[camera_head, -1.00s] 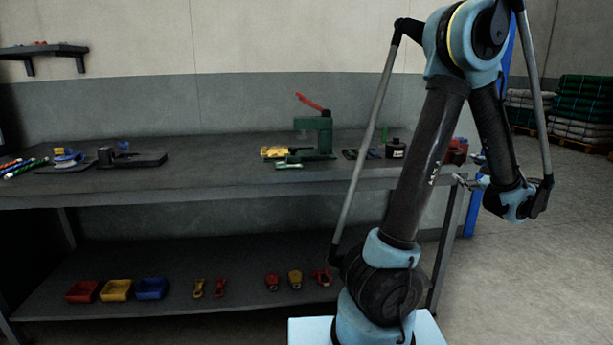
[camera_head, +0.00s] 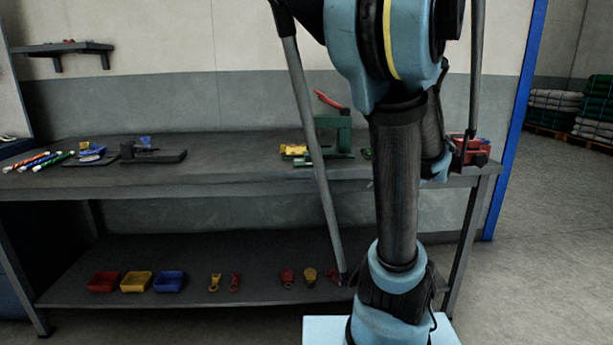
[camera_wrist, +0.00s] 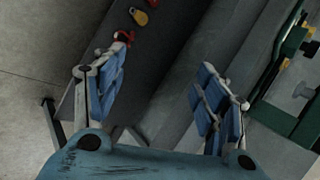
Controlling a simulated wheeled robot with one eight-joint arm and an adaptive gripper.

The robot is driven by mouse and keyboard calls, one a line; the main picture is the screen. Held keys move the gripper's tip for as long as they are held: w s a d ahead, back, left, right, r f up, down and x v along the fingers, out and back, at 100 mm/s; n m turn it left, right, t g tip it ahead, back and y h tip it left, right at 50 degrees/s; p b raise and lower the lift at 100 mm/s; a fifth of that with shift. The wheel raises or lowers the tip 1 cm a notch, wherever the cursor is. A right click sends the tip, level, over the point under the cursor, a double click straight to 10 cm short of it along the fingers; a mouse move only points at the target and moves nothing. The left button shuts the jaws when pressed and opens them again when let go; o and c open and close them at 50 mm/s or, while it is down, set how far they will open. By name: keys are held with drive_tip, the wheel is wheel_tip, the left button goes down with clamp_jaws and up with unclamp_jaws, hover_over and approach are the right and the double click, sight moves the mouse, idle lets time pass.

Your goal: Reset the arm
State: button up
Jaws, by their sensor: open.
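My gripper (camera_wrist: 160,100) shows in the wrist view with its two blue-padded fingers spread wide apart and nothing between them. Past the fingers are the bench's lower shelf, the grey wall and the floor. In the head view my arm stands folded in front of the right part of the workbench (camera_head: 230,180), and the arm itself hides the gripper there. A green press (camera_head: 335,135) with a red lever stands on the bench top, partly behind my arm; its green body also shows at the right of the wrist view (camera_wrist: 290,115).
The lower shelf (camera_head: 215,260) holds red, yellow and blue bins (camera_head: 136,282) and several small red and yellow fittings. A red vise-like item (camera_head: 475,150) is at the bench's right end. A blue post (camera_head: 515,120) stands right of it. Floor at the right is clear.

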drive_tip(key=s+a+f+n+g+h, duration=0.2)
drive_tip(key=s+a+f+n, duration=0.1)
drive_tip(key=s, duration=0.6)
drive_tip(key=s+a+f+n+g+h, duration=0.2)
drive_tip(key=s+f+n, duration=0.3)
drive_tip(key=s+n, duration=0.3)
drive_tip(key=shift+s+a+f+n+h, duration=0.3)
drive_tip(key=shift+s+a+h, duration=0.15)
drive_tip(key=shift+s+h, duration=0.15)
drive_tip(key=shift+w+f, duration=0.2)
drive_tip(key=shift+w, duration=0.25)
